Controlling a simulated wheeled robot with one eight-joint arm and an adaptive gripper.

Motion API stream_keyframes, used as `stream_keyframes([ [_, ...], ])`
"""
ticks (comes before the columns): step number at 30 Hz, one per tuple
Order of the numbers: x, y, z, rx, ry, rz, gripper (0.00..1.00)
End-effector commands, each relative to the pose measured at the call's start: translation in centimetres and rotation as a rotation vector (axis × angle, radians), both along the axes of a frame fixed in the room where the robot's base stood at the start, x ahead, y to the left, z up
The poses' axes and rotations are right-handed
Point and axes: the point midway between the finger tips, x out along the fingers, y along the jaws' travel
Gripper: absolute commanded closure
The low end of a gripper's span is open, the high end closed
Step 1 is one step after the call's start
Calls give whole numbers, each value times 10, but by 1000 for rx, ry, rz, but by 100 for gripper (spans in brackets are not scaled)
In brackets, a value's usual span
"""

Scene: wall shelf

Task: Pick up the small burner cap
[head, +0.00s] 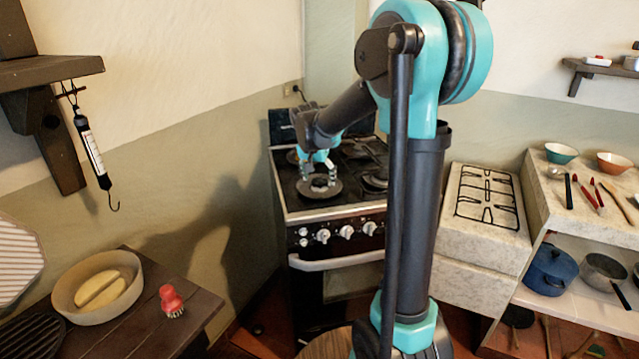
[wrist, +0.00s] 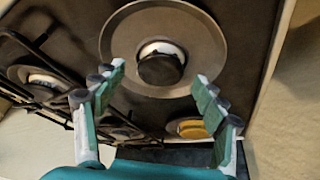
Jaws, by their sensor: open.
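A small dark round burner cap (wrist: 160,70) sits on a pale burner ring in the middle of a wide round metal plate (wrist: 193,28) on the stove top. In the head view the cap (head: 319,184) shows small and dark at the front left of the stove. My gripper (wrist: 160,76) is open and empty, pointing down over this burner. In the wrist view its fingertips lie to the left and right of the cap, apart from it. In the head view my gripper (head: 318,173) is low over the plate; the exact height gap is unclear.
The stove (head: 338,213) has dark grates (head: 372,163) to the right of this burner. Another burner with a brass-coloured top (wrist: 193,129) shows low in the wrist view. A marble counter with a grate (head: 486,195) stands right; a wooden table (head: 127,331) stands front left.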

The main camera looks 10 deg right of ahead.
Motion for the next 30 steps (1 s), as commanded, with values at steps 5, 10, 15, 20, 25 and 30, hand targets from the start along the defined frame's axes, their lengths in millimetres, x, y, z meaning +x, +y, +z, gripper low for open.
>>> stream_keyframes([
  [5, 0, 0, -2, 0, 0, 0, 28],
  [10, 0, 0, -2, 0, 0, 0, 40],
  [15, 0, 0, -2, 0, 0, 0, 61],
  [20, 0, 0, -2, 0, 0, 0, 81],
  [25, 0, 0, -2, 0, 0, 0, 82],
  [30, 0, 0, 2, 0, 0, 0, 82],
])
